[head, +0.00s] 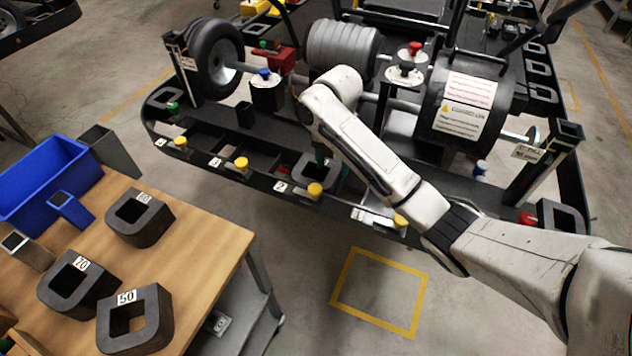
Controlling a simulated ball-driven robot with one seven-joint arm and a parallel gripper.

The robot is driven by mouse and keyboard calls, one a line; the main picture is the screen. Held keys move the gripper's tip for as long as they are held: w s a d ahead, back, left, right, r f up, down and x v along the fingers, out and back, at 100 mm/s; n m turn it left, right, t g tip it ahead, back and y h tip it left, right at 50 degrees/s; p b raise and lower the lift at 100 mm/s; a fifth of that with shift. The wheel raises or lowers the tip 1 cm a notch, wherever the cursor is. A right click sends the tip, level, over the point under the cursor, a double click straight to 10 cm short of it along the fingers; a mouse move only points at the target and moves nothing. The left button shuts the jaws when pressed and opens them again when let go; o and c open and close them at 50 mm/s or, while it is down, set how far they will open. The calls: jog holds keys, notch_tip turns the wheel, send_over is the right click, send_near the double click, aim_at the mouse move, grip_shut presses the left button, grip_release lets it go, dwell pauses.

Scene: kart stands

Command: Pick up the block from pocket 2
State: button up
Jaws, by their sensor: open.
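A dark block (311,172) with a square opening sits in a pocket along the kart's front edge. A white label (281,186) and a yellow knob (315,190) are at this pocket's front; the label's number is too small to read surely. My gripper (331,164) is at the block's right side, low over the pocket, with its teal fingertips partly showing. It is open; the arm hides most of it. I cannot tell whether a finger touches the block or reaches into its opening.
Empty-looking pockets (262,160) lie to the left along the kart (190,150). A wheel (212,58), a blue-topped post (265,90) and a grey cylinder (343,47) stand behind. A wooden table (205,235) at left holds several numbered blocks and a blue bin (45,185).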

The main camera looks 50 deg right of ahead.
aim_at(332, 175)
jog(key=shift+s+a+f+p, duration=0.15)
jog(key=shift+f+p, duration=0.1)
jog(key=shift+f, duration=1.05)
jog(key=shift+s+a+f+p, duration=0.15)
jog(key=shift+f+p, duration=0.1)
jog(key=shift+f, duration=1.05)
jog(key=shift+w, duration=0.15)
grip_shut()
